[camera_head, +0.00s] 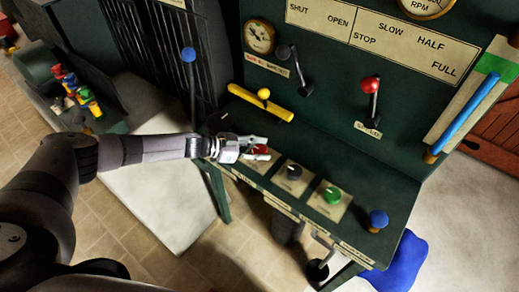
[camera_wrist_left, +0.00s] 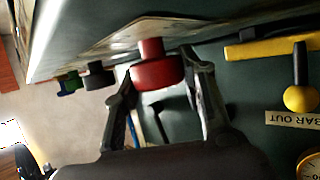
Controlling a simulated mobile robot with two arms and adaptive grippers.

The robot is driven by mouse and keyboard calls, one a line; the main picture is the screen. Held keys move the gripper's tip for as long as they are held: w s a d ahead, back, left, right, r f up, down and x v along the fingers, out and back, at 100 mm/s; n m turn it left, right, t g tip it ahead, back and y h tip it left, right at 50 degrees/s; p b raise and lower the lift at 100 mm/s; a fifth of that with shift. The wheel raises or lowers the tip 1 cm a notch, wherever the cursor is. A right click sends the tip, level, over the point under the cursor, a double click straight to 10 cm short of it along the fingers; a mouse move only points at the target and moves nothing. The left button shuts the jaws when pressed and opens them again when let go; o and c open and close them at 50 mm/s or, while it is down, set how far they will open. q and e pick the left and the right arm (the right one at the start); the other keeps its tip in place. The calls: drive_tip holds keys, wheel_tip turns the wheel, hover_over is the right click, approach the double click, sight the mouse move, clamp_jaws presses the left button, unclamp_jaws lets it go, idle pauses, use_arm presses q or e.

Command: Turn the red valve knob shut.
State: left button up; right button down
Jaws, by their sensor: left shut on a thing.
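The red valve knob (camera_head: 261,150) sits on a pale plate on the slanted ledge of the green control panel, leftmost in a row of knobs. My left gripper (camera_head: 254,149) reaches it from the left. In the left wrist view the red knob (camera_wrist_left: 157,73) stands on its short red stem between the two fingers of my left gripper (camera_wrist_left: 160,85), which is closed on its sides. The knob's marking and turned position cannot be read. My right gripper is not in view.
A black knob (camera_head: 293,172), a green knob (camera_head: 332,195) and a blue knob (camera_head: 378,219) follow to the right. A yellow bar (camera_head: 261,102) and levers with red (camera_head: 370,85) and blue (camera_head: 188,55) balls stand behind. Floor is open at the lower left.

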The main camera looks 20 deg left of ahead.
use_arm(q)
drive_tip(key=o, duration=1.2)
drive_tip(key=shift+c, duration=0.2)
drive_tip(key=v, duration=1.2)
drive_tip(key=shift+d, duration=0.1)
